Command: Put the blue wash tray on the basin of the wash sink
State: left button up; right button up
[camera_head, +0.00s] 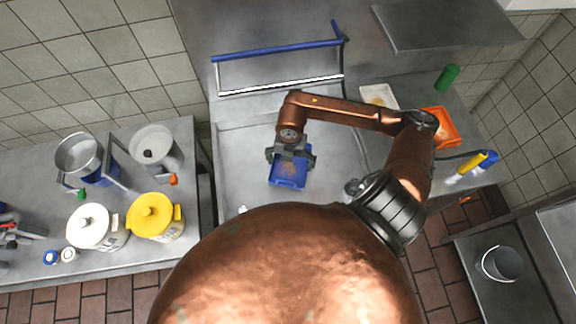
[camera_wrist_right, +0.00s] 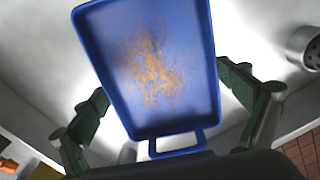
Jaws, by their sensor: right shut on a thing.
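The blue wash tray (camera_head: 290,180) hangs from my right gripper (camera_head: 288,155) over the wash sink's basin (camera_head: 238,165). In the right wrist view the blue tray (camera_wrist_right: 190,75) fills the middle, its inner face toward the camera with a brownish-yellow stain. Its loop handle points toward the gripper. My right gripper (camera_wrist_right: 165,88) is shut on the tray, with a green-padded finger on each side. Whether the tray touches the basin floor cannot be told. My left gripper is not in view.
A blue-and-white rack (camera_head: 280,88) stands behind the basin. An orange tray (camera_head: 441,126), a pale tray (camera_head: 379,95) and a green cylinder (camera_head: 447,77) lie to the right. A yellow pot (camera_head: 153,218) and a white pot (camera_head: 92,228) stand on the left counter. The basin's left part is clear.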

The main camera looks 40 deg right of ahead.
aim_at(288, 164)
jog(key=shift+w+f, duration=0.65)
jog(key=shift+f, duration=0.1)
jog(key=shift+d+f, duration=0.1)
jog(key=shift+f, duration=1.5)
jog(key=shift+f, duration=0.1)
jog(key=o, duration=0.9)
jog(key=shift+o, duration=0.2)
notch_tip(288, 164, up, 12)
